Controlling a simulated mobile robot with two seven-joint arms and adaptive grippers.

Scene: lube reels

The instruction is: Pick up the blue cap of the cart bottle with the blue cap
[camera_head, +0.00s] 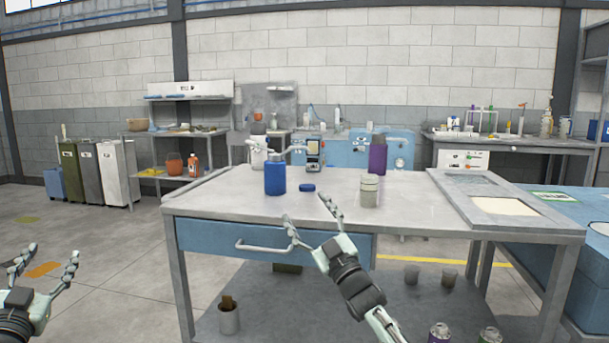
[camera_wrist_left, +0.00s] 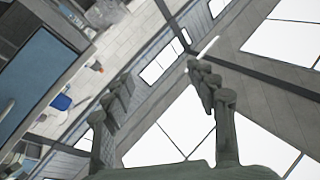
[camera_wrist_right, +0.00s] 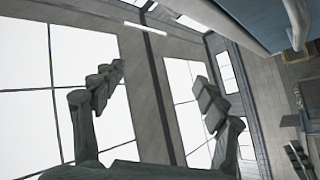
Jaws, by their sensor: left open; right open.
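A small flat blue cap (camera_head: 307,188) lies on the table top (camera_head: 225,203) in the head view. A blue bottle (camera_head: 275,178) stands upright just left of it; I cannot tell whether its neck is bare. My right gripper (camera_head: 307,209) is open and empty at the table's front edge, with its fingertips below the cap in the picture. A gap shows between it and the cap. My left gripper (camera_head: 54,253) is open and empty over the floor, left of the table. Both wrist views show open fingers against windows and ceiling, without the cap.
A pale jar (camera_head: 370,190), a purple bottle (camera_head: 377,156) and a white bottle (camera_head: 258,155) stand on the table around the cap. A framed tray (camera_head: 492,192) is at the right. A blue drawer with a handle (camera_head: 262,247) is below the front edge. The table's left front is clear.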

